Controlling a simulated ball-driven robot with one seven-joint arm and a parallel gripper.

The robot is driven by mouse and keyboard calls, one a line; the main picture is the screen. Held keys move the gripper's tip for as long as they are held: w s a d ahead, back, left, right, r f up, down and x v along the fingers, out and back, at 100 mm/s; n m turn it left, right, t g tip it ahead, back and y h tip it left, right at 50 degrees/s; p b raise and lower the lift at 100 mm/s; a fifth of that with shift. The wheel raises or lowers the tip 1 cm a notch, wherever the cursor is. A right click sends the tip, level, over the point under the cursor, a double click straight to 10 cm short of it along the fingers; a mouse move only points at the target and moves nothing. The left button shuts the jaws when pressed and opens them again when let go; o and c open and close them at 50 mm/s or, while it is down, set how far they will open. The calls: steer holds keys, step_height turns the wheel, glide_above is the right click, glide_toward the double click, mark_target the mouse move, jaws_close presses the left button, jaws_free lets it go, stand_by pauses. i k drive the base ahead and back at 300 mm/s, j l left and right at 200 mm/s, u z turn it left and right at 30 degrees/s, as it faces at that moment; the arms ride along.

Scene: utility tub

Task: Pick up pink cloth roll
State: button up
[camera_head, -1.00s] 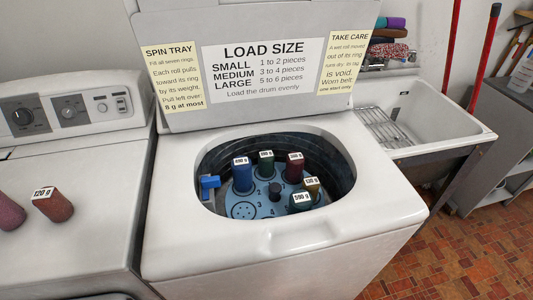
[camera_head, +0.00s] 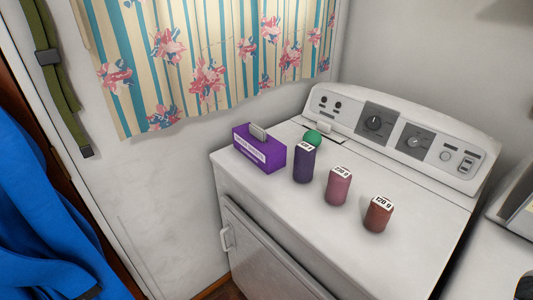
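The pink cloth roll (camera_head: 338,187) stands upright on the white top of the dryer (camera_head: 266,190), with a white weight label on its upper end. It is the middle one of three rolls in a slanting row. A purple roll (camera_head: 304,164) stands to its left and a rust-red roll (camera_head: 379,215), labelled 120 g, to its right. The pink roll is apart from both. My gripper is not in view.
A purple box (camera_head: 259,148) and a green round thing (camera_head: 312,137) sit farther back left on the dryer top. The control panel (camera_head: 400,138) rises behind. A flowered curtain (camera_head: 210,60) hangs at the back. Blue cloth (camera_head: 50,220) hangs at far left.

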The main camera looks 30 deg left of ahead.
mark_target(340, 178)
steer(key=i+j+u, duration=0.1)
steer(key=j+u, duration=0.15)
steer(key=i+j+u, duration=0.1)
steer(key=u, duration=0.15)
steer(key=j+z, duration=0.1)
steer(key=z, duration=1.35)
steer(key=j+u, duration=0.2)
steer(key=u, duration=0.3)
steer(key=j+u, duration=0.2)
steer(key=u, duration=0.25)
steer(key=j+u, duration=0.2)
steer(key=u, duration=0.3)
steer(key=z, duration=1.2)
